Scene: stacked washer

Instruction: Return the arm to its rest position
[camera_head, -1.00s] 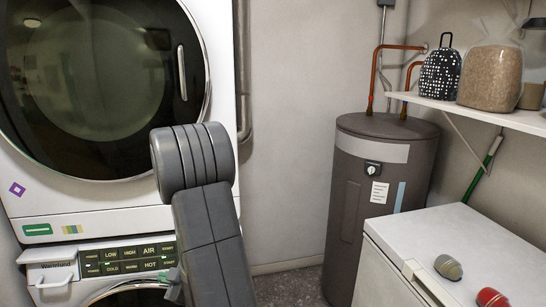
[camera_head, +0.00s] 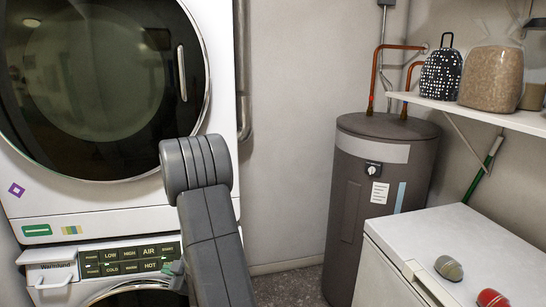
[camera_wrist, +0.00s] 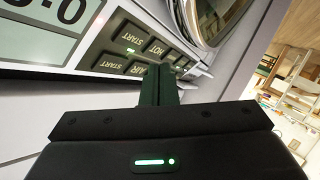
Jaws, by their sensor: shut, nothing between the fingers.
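My gripper (camera_wrist: 160,84) shows in the wrist view, its dark green fingers together with nothing between them. The fingers stand in front of the washer's control panel (camera_wrist: 135,50), close to its START, AIR and HOT buttons. I cannot tell whether they touch the panel. In the head view the panel (camera_head: 128,259) is at the lower left, and my grey arm covers the area to its right.
A grey water heater (camera_head: 375,210) stands at the centre right. Bare wall lies between washer and heater.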

